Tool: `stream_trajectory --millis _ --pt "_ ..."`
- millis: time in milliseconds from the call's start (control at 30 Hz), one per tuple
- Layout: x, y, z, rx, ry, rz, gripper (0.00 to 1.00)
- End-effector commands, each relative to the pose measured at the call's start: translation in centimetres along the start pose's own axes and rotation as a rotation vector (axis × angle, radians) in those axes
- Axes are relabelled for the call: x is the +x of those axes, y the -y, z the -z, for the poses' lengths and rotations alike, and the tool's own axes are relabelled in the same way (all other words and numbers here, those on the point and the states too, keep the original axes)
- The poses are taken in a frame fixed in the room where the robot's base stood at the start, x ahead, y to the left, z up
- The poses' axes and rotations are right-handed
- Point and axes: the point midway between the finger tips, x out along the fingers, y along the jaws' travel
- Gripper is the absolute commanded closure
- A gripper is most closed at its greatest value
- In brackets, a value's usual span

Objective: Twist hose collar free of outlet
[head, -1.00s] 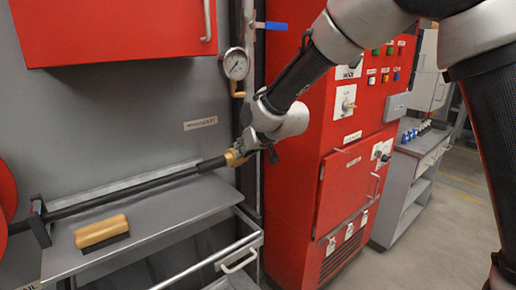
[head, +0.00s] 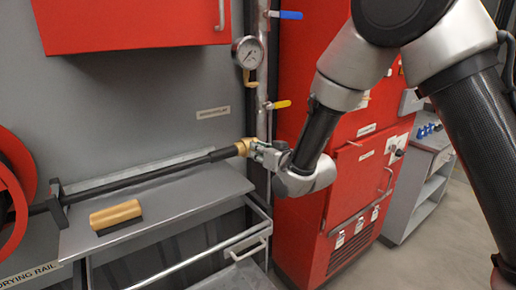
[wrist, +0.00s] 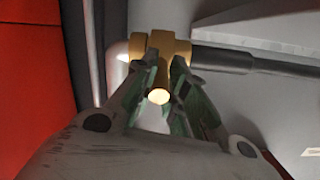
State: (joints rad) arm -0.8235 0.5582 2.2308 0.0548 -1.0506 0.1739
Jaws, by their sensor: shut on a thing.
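The brass hose collar (head: 243,147) is at the right end of a black hose (head: 150,181), by the vertical outlet pipe. My gripper (head: 258,148) reaches it from the right and is shut on it. In the wrist view, the collar (wrist: 172,48) is a brass piece with a round lug (wrist: 158,97) between my two fingers (wrist: 162,80). The black hose (wrist: 225,60) runs off to the right there. The collar still sits against the pale outlet fitting (wrist: 124,62); I cannot tell whether it is loose.
A grey shelf (head: 180,208) under the hose holds a wooden-backed brush (head: 116,216). A red hose reel (head: 15,185) is at the left. A pressure gauge (head: 248,52), blue lever (head: 286,15) and yellow lever (head: 279,104) are above. A red cabinet (head: 350,190) stands right.

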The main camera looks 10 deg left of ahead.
Motion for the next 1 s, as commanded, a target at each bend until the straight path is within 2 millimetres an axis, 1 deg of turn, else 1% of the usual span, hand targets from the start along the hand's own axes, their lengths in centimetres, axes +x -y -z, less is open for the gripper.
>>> stream_trajectory --millis 200,600,633,733,767,1000 --pt "-0.06 -0.23 0.01 0.002 -0.044 0.004 1.00" --pt "-0.08 -0.22 0.11 0.003 -0.053 0.005 1.00" --pt "-0.08 -0.21 0.12 0.003 -0.053 0.005 0.83" --pt "-0.08 -0.19 0.08 0.002 -0.052 0.006 0.64" --pt "-0.09 -0.18 0.05 0.002 -0.051 0.006 0.63" --pt "-0.10 -0.11 -0.10 0.002 -0.047 0.007 0.63"
